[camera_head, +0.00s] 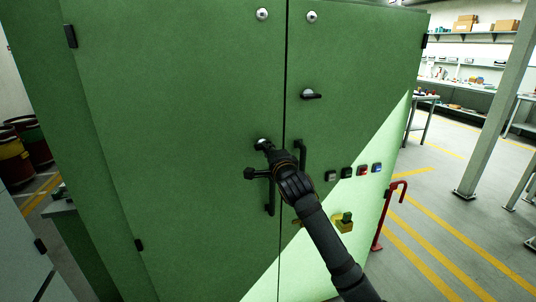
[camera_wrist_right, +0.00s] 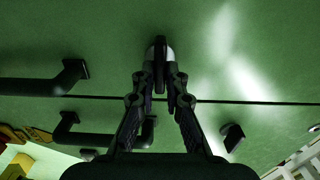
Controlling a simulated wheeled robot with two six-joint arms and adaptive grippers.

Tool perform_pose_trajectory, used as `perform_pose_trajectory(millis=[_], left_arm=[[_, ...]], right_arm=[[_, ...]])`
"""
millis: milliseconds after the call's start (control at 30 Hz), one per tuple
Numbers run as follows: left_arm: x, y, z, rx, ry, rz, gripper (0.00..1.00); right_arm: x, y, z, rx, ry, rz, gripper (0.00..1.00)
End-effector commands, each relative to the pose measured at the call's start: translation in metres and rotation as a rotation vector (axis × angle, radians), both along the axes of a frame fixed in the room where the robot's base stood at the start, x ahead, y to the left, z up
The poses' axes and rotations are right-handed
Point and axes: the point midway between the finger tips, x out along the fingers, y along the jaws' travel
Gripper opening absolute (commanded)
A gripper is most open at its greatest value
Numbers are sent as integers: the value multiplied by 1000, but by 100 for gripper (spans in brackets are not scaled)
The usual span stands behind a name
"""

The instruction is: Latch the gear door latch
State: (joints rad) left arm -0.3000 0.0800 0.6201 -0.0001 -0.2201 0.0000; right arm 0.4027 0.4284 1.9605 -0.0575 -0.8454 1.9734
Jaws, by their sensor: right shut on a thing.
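The tall green cabinet (camera_head: 180,110) has two doors that meet at a dark vertical seam. A dark latch lever on a round pale base (camera_head: 262,142) sits on the left door near the seam. In the right wrist view the latch lever (camera_wrist_right: 160,55) stands between my fingertips, pointing at the seam. My right gripper (camera_head: 267,150) is shut on this lever, and its fingertips (camera_wrist_right: 160,82) hide part of it. A second latch (camera_head: 311,95) is on the right door, higher up, with its lever level. My left gripper is not in view.
Black bar handles (camera_head: 270,197) (camera_head: 302,155) flank the seam close to my gripper. Small switches (camera_head: 347,172) and a yellow-green fitting (camera_head: 343,222) are on the right door. A red bent post (camera_head: 386,215) stands right of the cabinet; drums (camera_head: 22,150) stand left.

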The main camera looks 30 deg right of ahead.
Motion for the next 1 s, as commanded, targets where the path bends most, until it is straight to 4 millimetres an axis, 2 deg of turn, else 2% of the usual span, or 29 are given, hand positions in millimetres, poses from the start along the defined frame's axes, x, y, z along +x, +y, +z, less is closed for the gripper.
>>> perform_pose_trajectory(millis=[633, 667, 800, 1000], left_arm=[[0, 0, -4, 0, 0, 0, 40], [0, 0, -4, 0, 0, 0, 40], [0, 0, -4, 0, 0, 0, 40], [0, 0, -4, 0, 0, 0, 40]], right_arm=[[0, 0, -1, 44, -8, 0, 0], [0, 0, -1, 44, -8, 0, 16], [0, 0, -1, 43, -8, 0, 34], [0, 0, -1, 43, -9, 0, 34]])
